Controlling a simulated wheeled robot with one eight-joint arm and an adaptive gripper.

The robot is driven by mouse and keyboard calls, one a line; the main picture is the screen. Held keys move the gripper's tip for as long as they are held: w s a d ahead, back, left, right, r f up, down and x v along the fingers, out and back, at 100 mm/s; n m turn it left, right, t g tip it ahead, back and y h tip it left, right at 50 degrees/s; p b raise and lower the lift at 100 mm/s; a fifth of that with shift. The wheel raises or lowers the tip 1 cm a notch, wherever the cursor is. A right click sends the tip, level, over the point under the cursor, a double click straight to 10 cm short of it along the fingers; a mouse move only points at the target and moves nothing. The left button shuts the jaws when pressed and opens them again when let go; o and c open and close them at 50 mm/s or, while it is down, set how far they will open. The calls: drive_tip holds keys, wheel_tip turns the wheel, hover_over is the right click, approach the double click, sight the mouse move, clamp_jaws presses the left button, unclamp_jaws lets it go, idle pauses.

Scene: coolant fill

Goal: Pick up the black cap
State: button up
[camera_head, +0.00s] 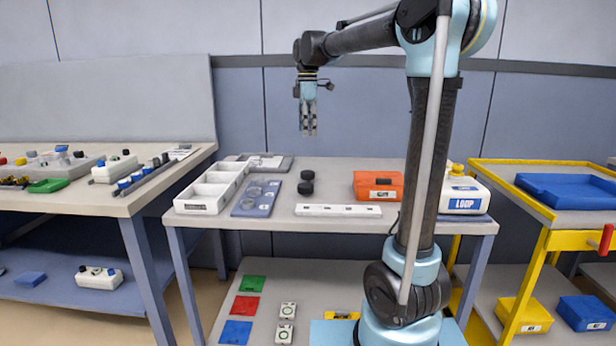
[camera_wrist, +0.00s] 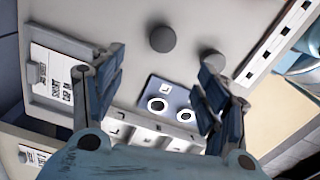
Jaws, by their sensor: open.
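Two black round caps stand close together on the middle table: one farther back (camera_head: 307,175) and one nearer (camera_head: 306,188). In the wrist view they show as dark discs, one at upper centre (camera_wrist: 162,38) and one to its right (camera_wrist: 212,60). I cannot tell which one the task means. My gripper (camera_head: 308,132) hangs above the table, pointing down, well clear of both caps. In the wrist view my gripper (camera_wrist: 162,72) has its fingers spread wide with nothing between them. The right finger partly overlaps the right disc's edge.
Left of the caps are a blue plate with rings (camera_head: 248,212) and a white compartment tray (camera_head: 183,207). A white strip (camera_head: 338,211) lies in front. An orange box (camera_head: 378,180) and a white LOOP container (camera_head: 481,188) stand right. Bare tabletop surrounds the caps.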

hover_over(308, 172)
wheel_tip(308, 172, down, 11)
drive_tip(key=shift+w+f, duration=0.15)
drive_tip(key=shift+s+f, duration=0.15)
drive_tip(key=shift+f, duration=1.25)
drive_tip(key=shift+s+f, duration=0.15)
drive_tip(key=shift+f, duration=1.25)
drive_tip(key=c, duration=1)
